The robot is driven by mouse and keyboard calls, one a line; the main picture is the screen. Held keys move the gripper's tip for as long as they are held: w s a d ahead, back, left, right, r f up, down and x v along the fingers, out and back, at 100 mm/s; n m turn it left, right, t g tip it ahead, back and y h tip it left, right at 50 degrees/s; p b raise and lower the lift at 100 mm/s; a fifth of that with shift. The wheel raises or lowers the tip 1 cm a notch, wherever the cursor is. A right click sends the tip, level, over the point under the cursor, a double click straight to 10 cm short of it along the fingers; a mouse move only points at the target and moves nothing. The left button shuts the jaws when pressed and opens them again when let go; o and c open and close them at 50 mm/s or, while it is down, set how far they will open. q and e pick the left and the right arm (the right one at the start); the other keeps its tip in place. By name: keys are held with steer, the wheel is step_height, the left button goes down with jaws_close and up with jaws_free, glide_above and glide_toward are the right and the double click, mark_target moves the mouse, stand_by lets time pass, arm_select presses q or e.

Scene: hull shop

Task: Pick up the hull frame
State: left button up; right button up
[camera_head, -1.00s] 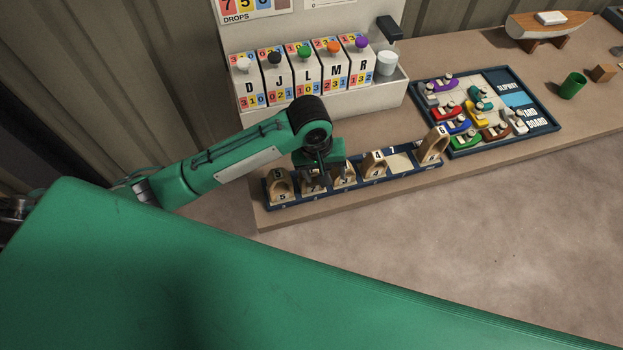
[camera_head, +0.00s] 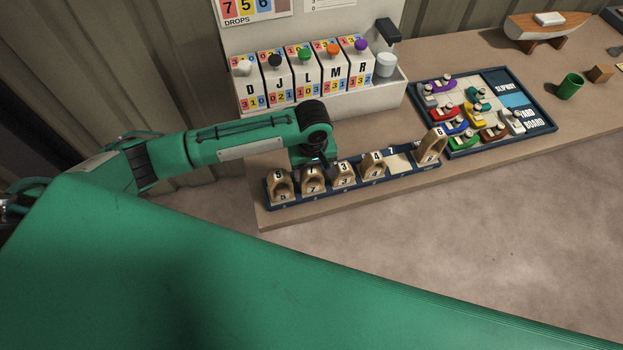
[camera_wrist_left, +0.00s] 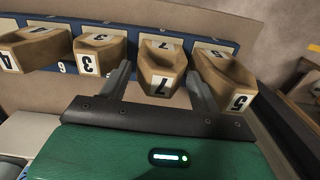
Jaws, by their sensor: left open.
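Several wooden hull frames, arch-shaped with number plates, stand in a row on a narrow dark blue rack (camera_head: 352,187). From left they are frame 5 (camera_head: 280,188), frame 7 (camera_head: 312,181), frame 3 (camera_head: 344,176) and frame 4 (camera_head: 374,165); a taller frame 6 (camera_head: 432,147) stands at the right end. My left gripper (camera_head: 326,167) is over the rack by frames 7 and 3. In the left wrist view its open fingers (camera_wrist_left: 160,84) lie on either side of frame 7 (camera_wrist_left: 160,68), with gaps showing; frames 3 (camera_wrist_left: 98,52) and 5 (camera_wrist_left: 222,76) flank it. My right gripper is out of view.
A white dispenser with coloured knobs (camera_head: 320,85) stands behind the rack. A board with small coloured boats (camera_head: 545,127) lies to the right.

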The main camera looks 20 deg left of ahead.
mark_target(311, 179)
arm_select(q)
step_height(311, 179, down, 5)
steer(key=shift+a+r+p, duration=0.1)
steer(key=shift+a+p, duration=0.05)
steer(key=shift+p, duration=0.85)
steer(key=shift+f, duration=0.3)
steer(key=c, duration=0.7)
steer(key=shift+r, duration=0.1)
